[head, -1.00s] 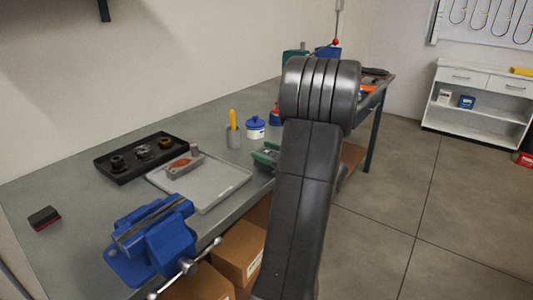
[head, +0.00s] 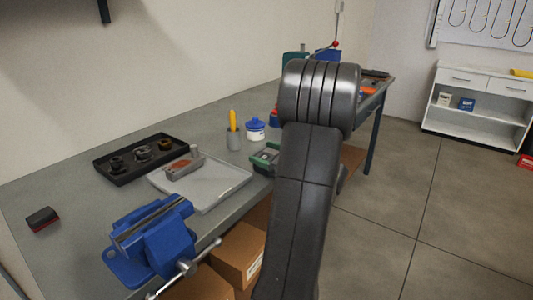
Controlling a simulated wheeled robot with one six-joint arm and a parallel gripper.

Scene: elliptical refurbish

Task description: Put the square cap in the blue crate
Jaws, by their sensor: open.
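My gripper is not in view; only my dark arm shows, standing up through the middle of the head view. I cannot make out a square cap for sure. A blue object (head: 328,52) shows at the far end of the bench, partly behind my arm; I cannot tell whether it is the blue crate. A black tray (head: 118,176) on the bench holds several dark round parts. In front of it, a pale grey tray (head: 226,181) carries a small grey box (head: 186,167) with something brownish in it.
A blue vise (head: 155,240) is at the bench's front edge. A grey cup (head: 233,140), a blue-lidded white jar (head: 255,130) and a green box (head: 266,157) stand further back. Cardboard boxes (head: 238,252) are below. Open floor (head: 400,220) lies to the right.

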